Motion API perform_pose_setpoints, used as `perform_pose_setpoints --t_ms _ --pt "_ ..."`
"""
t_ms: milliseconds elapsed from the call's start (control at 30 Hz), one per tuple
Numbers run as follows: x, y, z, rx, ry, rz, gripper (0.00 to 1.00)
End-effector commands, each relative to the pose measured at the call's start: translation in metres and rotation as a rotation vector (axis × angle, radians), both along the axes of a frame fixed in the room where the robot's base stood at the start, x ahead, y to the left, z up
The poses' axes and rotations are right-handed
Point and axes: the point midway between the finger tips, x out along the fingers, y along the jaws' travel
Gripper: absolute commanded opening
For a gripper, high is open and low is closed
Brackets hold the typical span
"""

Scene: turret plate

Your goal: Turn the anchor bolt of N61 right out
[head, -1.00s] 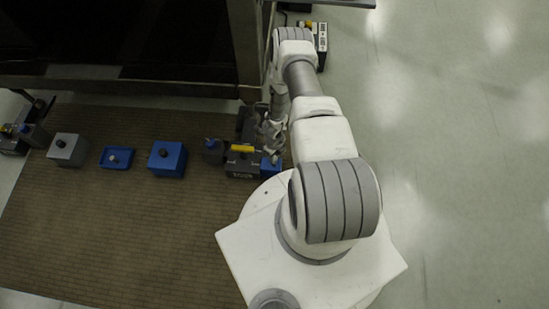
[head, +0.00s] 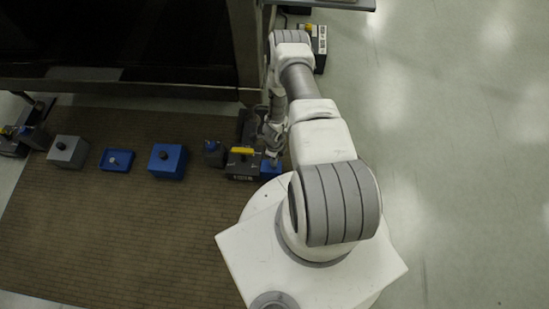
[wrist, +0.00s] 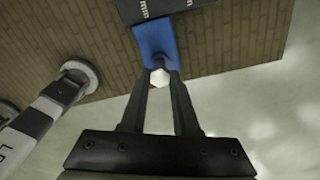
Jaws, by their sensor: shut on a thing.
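A white hexagonal bolt head (wrist: 159,77) sits between my fingertips in the wrist view. My gripper (wrist: 160,84) is shut on it. Just beyond it is a blue block (wrist: 155,38), and the bolt's lower part is hidden by the fingers. In the head view my gripper (head: 272,152) is at the blue block (head: 270,169), beside my arm. I cannot read an N61 label in either view.
A dark box with a yellow bar (head: 243,163) adjoins the blue block on its left. Farther left stand a dark block (head: 213,154), a blue box (head: 167,162), a low blue tray (head: 117,168) and a grey box (head: 68,151). Open floor lies right.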

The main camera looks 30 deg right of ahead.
Motion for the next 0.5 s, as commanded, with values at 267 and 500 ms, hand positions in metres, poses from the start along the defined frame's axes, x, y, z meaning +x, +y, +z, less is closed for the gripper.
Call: perform_pose_setpoints --t_ms 267,500 --pt "0.001 0.0 0.013 0.0 -0.001 -0.003 0.0" --pt "0.001 0.0 0.028 0.0 -0.001 -0.003 0.0"
